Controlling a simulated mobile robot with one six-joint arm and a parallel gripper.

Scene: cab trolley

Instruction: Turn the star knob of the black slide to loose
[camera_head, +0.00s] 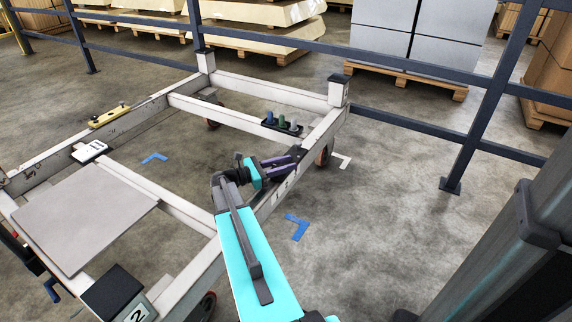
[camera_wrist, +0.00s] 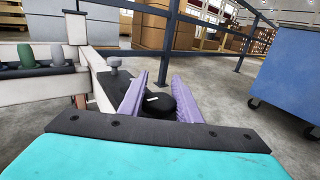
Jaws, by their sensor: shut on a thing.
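My gripper (camera_head: 281,164) reaches over the near-right rail of the white trolley frame, at the black slide (camera_head: 298,153). In the wrist view, the two purple fingers of my gripper (camera_wrist: 160,80) stand on either side of the black star knob (camera_wrist: 160,106). They are shut on it. The knob has a short white mark on top, lying roughly crosswise in the picture. Its lower part and edges are partly hidden by the fingers and the gripper's front plate. The black slide also shows in the wrist view (camera_wrist: 103,93), left of the fingers, with a grey round-topped pin beside it.
Blue, green and grey pegs (camera_head: 281,121) stand in a dark holder on the trolley frame (camera_head: 232,118), beyond my gripper. A grey plate (camera_head: 85,215) lies on the left. Dark blue railings (camera_head: 400,57) run behind. In the wrist view, a blue cabinet (camera_wrist: 290,75) stands right.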

